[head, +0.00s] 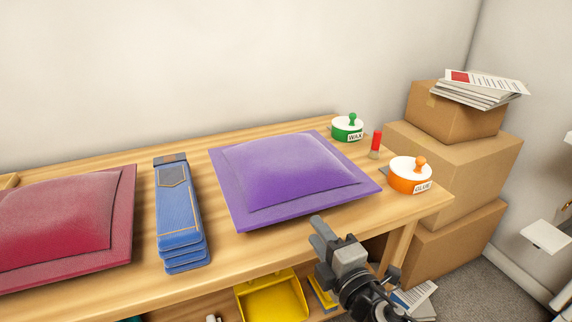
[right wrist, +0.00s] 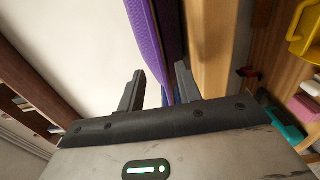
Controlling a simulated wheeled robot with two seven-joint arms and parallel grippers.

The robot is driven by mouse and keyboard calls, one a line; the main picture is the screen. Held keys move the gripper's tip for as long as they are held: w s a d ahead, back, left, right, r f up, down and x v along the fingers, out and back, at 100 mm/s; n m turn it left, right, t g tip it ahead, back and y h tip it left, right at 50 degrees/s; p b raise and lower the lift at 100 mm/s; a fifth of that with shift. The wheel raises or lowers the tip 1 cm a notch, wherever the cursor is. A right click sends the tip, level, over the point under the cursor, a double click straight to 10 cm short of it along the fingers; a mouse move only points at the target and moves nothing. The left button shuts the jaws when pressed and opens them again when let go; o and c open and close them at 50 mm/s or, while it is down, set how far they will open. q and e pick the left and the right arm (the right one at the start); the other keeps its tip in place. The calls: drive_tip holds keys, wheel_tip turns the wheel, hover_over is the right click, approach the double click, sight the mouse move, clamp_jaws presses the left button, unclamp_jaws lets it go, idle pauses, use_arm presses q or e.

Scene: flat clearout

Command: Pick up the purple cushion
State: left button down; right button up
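The purple cushion (head: 290,170) lies flat on the wooden table, with a puffed middle and a flat border. My right gripper (head: 318,232) is at the table's front edge, just in front of the cushion's near border. In the right wrist view its two fingers (right wrist: 161,80) stand apart. The cushion (right wrist: 145,35) shows edge-on there, and its border runs toward the gap between the fingers. I cannot tell whether either finger touches it. My left gripper is not in view.
Folded jeans (head: 180,220) and a red cushion (head: 70,225) lie to the left. A green-lidded wax tin (head: 345,132), a red-topped tube (head: 376,145) and an orange glue tin (head: 408,178) stand right. Cardboard boxes (head: 450,165) are beyond.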

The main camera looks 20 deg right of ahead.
sight(303, 213)
drive_tip(key=shift+w+a+p, duration=0.15)
drive_tip(key=shift+w+p, duration=0.2)
drive_tip(key=shift+w, duration=3.15)
clamp_jaws()
drive_tip(key=shift+r, duration=0.2)
